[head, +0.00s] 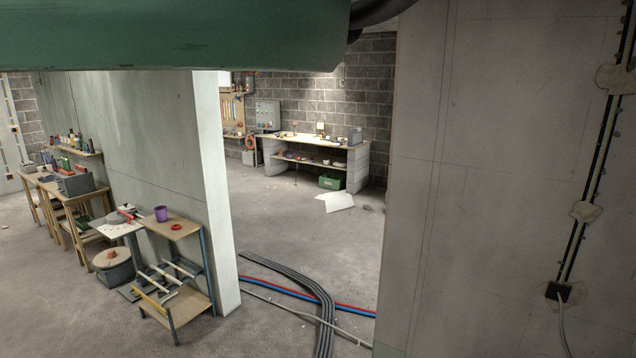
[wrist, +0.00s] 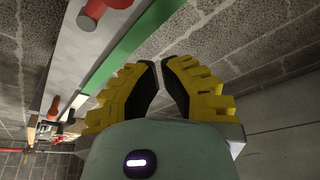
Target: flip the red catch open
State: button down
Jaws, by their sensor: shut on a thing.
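My gripper (wrist: 160,64) shows in the wrist view, its yellow fingers with black pads closed toward each other at the tips. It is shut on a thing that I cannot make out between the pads. A red round-ended part (wrist: 87,22) sits on a long grey plate (wrist: 68,62) left of the fingers, apart from them. A second red part (wrist: 54,108) stands lower on that plate. I cannot tell whether either is the red catch. In the head view no catch can be made out and my gripper is not in view.
In the head view a small table (head: 172,222) holds a purple cup (head: 161,214) and a red ring (head: 177,227). Dark conduits (head: 300,284) and red and blue pipes (head: 345,309) cross the floor. A grey wall (head: 490,190) stands close on the right. A workbench (head: 312,147) stands behind.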

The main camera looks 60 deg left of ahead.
jog(key=p+v, duration=0.2)
jog(key=v, duration=0.8)
jog(key=shift+s, duration=0.4)
jog(key=shift+d, duration=0.1)
dwell(0.4)
